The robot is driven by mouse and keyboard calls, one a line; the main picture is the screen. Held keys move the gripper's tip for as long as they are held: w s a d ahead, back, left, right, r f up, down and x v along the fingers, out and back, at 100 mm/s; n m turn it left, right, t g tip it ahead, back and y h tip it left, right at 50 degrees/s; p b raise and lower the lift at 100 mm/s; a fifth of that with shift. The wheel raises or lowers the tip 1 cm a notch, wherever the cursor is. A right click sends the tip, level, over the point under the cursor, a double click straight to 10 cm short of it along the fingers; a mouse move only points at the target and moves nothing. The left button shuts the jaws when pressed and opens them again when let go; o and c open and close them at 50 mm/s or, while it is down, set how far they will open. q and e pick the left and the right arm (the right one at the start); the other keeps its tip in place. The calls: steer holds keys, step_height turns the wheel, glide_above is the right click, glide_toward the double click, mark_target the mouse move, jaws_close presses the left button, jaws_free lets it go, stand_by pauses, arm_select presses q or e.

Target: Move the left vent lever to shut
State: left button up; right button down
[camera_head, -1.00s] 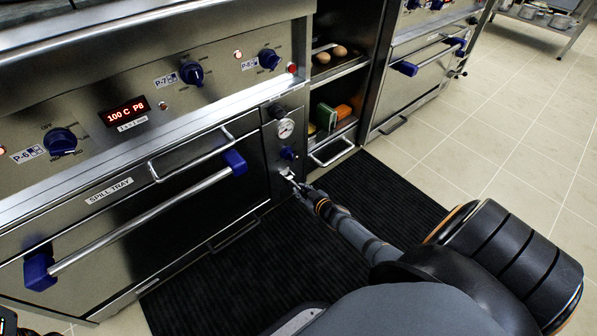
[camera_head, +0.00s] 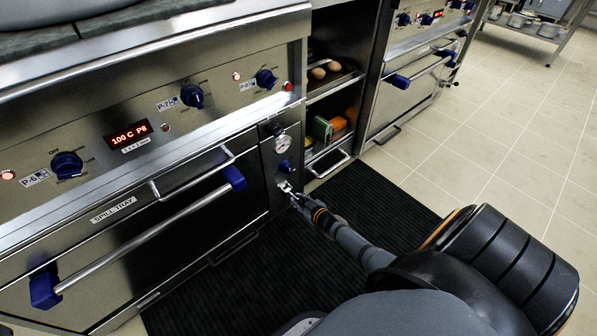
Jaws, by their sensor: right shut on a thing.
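My right gripper (camera_head: 290,194) is at the narrow panel right of the oven door, low under the gauge (camera_head: 283,143) and the blue knob (camera_head: 285,166). It is shut on a small pale lever (camera_head: 284,186) on that panel, which I take to be the vent lever. The fingers hide much of it, and its exact angle is too small to tell. No left gripper shows.
The oven door has a long bar handle (camera_head: 145,233) with blue ends. Above it are the spill tray (camera_head: 114,212) and blue knobs (camera_head: 193,96). A black mat (camera_head: 370,205) covers the floor in front.

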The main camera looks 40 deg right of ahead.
steer(key=shift+w+r, duration=0.4)
steer(key=shift+r, duration=0.1)
steer(key=c, duration=1.3)
jaws_free()
steer(key=shift+o, duration=1.4)
steer(key=shift+s+f, duration=0.15)
steer(key=shift+f, duration=0.1)
steer(key=shift+s, duration=0.1)
steer(key=v, duration=1.2)
